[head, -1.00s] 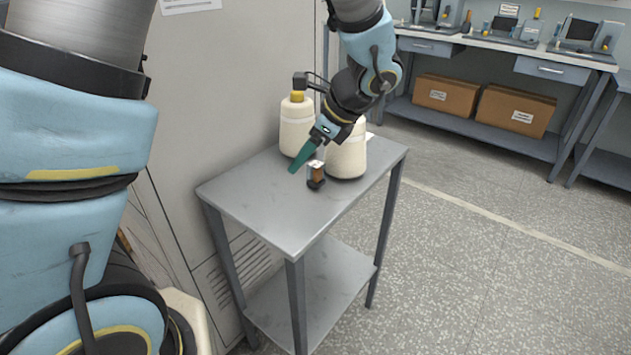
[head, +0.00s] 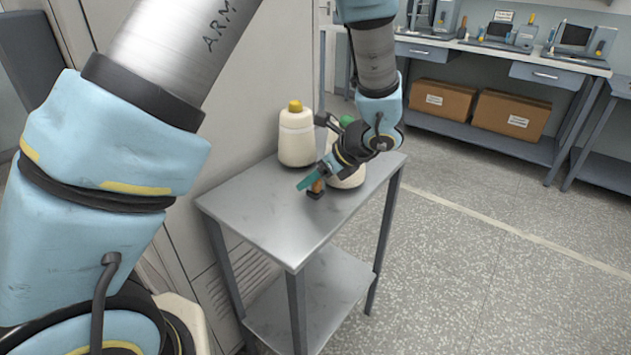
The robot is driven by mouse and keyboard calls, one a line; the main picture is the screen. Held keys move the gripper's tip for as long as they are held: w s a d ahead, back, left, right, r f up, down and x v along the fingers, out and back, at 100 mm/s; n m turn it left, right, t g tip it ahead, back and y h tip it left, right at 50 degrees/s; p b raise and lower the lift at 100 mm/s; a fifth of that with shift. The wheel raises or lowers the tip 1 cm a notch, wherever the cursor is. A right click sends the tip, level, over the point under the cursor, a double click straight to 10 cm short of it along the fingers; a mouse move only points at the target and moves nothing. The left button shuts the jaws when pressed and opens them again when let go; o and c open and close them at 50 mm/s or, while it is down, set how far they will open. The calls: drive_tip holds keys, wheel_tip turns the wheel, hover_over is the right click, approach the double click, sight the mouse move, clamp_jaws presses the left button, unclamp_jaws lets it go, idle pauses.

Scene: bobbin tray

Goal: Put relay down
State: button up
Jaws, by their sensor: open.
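The relay (head: 316,190) is a small block with an orange-brown body and a black base. It stands upright on the grey metal table (head: 265,215), near the middle of the top. My gripper (head: 309,181) has teal fingers and comes down from the upper right. It is open, with its fingers at the relay's upper part, and they hide the relay's top. Whether the fingers touch the relay cannot be made out.
The table's front left is clear. A workbench (head: 470,48) stands far behind.

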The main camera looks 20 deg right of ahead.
drive_tip(key=shift+x, duration=1.05)
clamp_jaws()
